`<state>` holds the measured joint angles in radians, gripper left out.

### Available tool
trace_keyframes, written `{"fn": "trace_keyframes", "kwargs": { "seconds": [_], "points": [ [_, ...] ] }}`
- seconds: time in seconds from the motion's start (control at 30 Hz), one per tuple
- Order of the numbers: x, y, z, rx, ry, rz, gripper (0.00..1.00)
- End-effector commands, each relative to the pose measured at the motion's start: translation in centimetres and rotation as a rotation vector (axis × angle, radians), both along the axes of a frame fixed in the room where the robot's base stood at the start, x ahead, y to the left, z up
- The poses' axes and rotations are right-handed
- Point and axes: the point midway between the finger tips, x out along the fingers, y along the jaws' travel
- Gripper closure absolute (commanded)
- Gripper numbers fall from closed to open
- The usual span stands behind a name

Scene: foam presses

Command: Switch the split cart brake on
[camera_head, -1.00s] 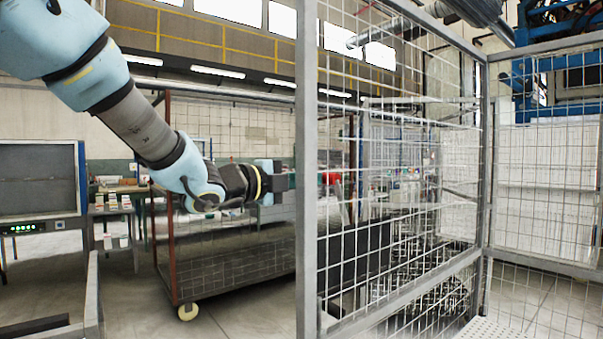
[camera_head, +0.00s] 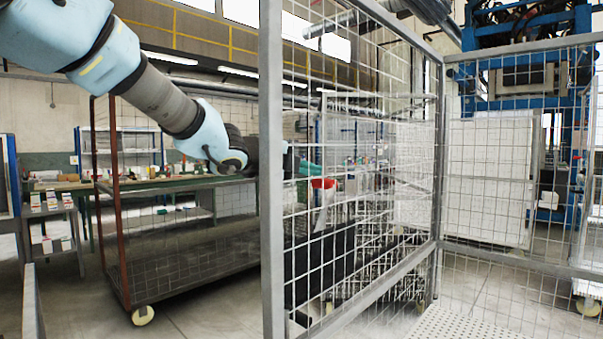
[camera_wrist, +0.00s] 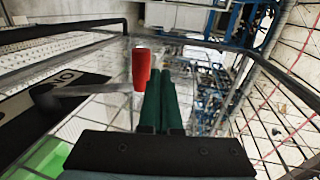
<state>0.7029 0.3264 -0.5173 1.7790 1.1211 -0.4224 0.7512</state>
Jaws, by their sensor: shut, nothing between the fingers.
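The brake lever has a red handle (camera_wrist: 141,68) on a grey arm (camera_wrist: 90,90), which runs from a dark pivot at left in the wrist view. The lever lies over a black plate (camera_wrist: 75,100) with white lettering, partly cut off, and a bright green patch (camera_wrist: 40,155) below it. My gripper (camera_wrist: 160,78) has its green fingers shut and empty, just right of the red handle; I cannot tell whether they touch it.
A grey mesh frame (camera_head: 272,200) stands close in front of the lever. A red-framed trolley (camera_head: 118,220) stands at left, before a workbench. A blue machine (camera_head: 480,60) is at the back right. Open floor (camera_head: 190,315) shows at the lower left.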

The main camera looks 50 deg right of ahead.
Motion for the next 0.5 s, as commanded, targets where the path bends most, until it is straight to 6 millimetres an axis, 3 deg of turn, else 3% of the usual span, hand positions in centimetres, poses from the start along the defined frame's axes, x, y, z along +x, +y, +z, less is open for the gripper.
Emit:
{"fn": "trace_keyframes", "kwargs": {
  "seconds": [0.5],
  "points": [
    [-0.1, -1.8, -0.4, 0.0, 0.0, 0.001, 1.0]
  ]
}}
